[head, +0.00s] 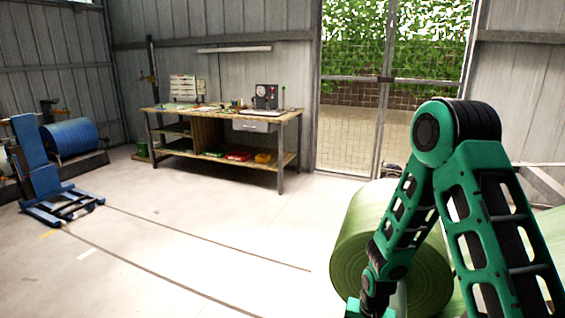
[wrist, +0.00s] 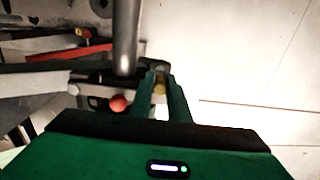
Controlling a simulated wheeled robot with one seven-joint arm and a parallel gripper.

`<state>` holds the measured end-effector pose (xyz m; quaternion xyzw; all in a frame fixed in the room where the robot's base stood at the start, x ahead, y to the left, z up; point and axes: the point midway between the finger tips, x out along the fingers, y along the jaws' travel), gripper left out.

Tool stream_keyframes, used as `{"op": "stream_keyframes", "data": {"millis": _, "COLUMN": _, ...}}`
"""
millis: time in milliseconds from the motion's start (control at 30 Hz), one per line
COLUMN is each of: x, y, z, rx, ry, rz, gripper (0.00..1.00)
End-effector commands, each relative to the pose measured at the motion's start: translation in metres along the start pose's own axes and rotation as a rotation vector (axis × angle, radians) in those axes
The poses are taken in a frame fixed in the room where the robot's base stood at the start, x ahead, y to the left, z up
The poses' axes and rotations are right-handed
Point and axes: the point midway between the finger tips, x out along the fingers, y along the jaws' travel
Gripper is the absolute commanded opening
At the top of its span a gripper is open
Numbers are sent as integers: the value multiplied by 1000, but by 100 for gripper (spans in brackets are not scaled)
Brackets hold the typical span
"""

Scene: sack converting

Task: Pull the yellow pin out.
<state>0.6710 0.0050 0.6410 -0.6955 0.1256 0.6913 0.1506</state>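In the wrist view a small yellow thing, likely the yellow pin's head (wrist: 159,87), shows between the two green fingers of my gripper (wrist: 160,80). The fingers stand one on each side of it with a narrow gap. I cannot tell whether they press on it or are just around it. The rest of the pin is hidden behind the fingers and the dark metal part beyond.
In the wrist view a red ball knob (wrist: 118,103) is just left of the fingers, and a grey metal bar (wrist: 125,40) rises close by. In the head view a large green roll (head: 350,245) is next to my arm.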

Motion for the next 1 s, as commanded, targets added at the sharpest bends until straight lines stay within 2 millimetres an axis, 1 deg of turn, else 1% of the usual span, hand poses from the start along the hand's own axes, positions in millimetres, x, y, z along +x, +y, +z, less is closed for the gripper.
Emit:
{"op": "stream_keyframes", "data": {"millis": 167, "x": -2, "y": 0, "z": 0, "rx": 0, "ry": 1, "rz": 0, "gripper": 0}}
{"op": "stream_keyframes", "data": {"millis": 1000, "x": -31, "y": 0, "z": 0, "rx": 0, "ry": 1, "rz": 0, "gripper": 0}}
